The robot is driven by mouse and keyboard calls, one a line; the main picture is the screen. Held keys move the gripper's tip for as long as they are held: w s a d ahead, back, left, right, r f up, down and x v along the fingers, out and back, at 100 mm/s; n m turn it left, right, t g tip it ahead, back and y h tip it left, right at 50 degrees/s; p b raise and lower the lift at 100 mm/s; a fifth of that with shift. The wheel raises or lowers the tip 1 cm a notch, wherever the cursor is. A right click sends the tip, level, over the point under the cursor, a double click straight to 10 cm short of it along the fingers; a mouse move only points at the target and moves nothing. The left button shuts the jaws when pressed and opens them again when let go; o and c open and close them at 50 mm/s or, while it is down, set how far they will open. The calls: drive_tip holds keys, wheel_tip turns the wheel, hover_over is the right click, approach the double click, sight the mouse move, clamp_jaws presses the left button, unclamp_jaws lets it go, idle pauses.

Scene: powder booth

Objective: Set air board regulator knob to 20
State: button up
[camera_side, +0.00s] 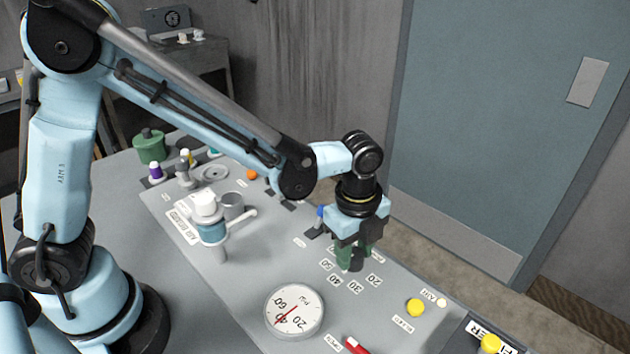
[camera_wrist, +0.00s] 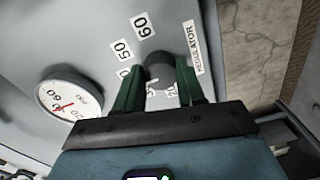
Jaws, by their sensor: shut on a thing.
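The dark grey regulator knob (camera_wrist: 160,72) sits between the two green fingers of my gripper (camera_wrist: 158,92) in the wrist view, with a "REGULATOR" label beside it. In the side view my gripper (camera_side: 354,262) points down at the panel with its fingers shut around the knob, which they mostly hide. Number labels ring the knob; the "20" label (camera_side: 374,280) lies to its right and the "30" label (camera_side: 355,288) is in front. I cannot tell for certain which number the knob points to.
A round white gauge (camera_side: 295,312) with a red needle stands on the panel near the knob. A red handle (camera_side: 355,344) and a yellow button (camera_side: 415,308) are nearby. A blue-and-white filter unit (camera_side: 209,219) with a side handle stands to the left.

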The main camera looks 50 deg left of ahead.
drive_tip(key=n, duration=1.3)
drive_tip(key=shift+d+n, duration=0.1)
drive_tip(key=shift+n, duration=2.3)
drive_tip(key=o, duration=1)
drive_tip(key=shift+o, duration=0.2)
drive_tip(key=shift+r, duration=0.1)
